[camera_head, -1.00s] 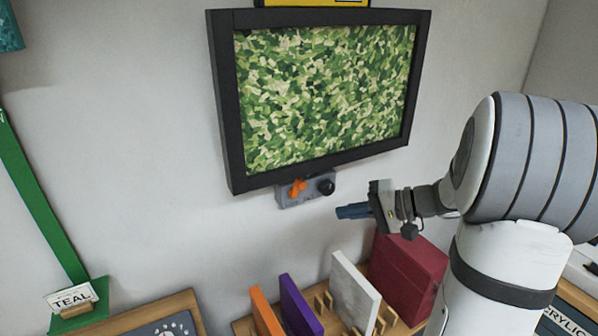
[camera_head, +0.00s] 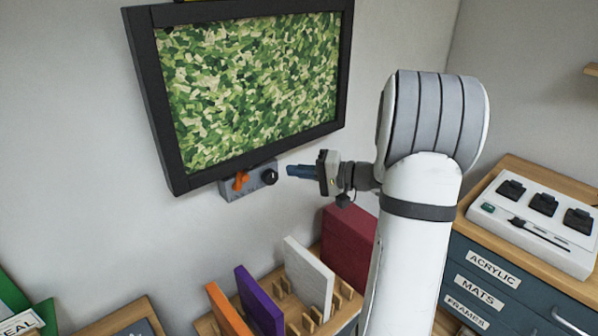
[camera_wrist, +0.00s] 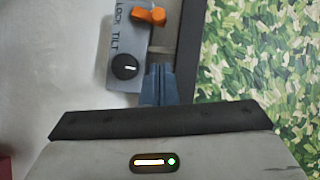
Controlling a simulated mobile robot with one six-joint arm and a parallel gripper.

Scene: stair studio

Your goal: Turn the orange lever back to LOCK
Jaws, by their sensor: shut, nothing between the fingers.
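The orange lever (camera_head: 241,180) sits on a small grey control box (camera_head: 228,192) under the lower edge of the black-framed green picture (camera_head: 255,85). A black knob (camera_head: 270,177) is on the same box, to the right of the lever. In the wrist view the lever (camera_wrist: 150,15) is at the top, above the knob (camera_wrist: 125,67), and the lettering LOCK and TILT shows beside them. My gripper (camera_head: 290,170) has its blue fingers together and empty, just right of the box and apart from the lever. In the wrist view the fingertips (camera_wrist: 158,70) are close beside the knob.
Below stands a wooden rack with an orange panel (camera_head: 228,310), a purple panel (camera_head: 259,300), a white panel (camera_head: 308,277) and a dark red block (camera_head: 348,245). A drawer cabinet (camera_head: 500,290) with a white switch panel (camera_head: 530,222) is at the right. The wall left of the frame is clear.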

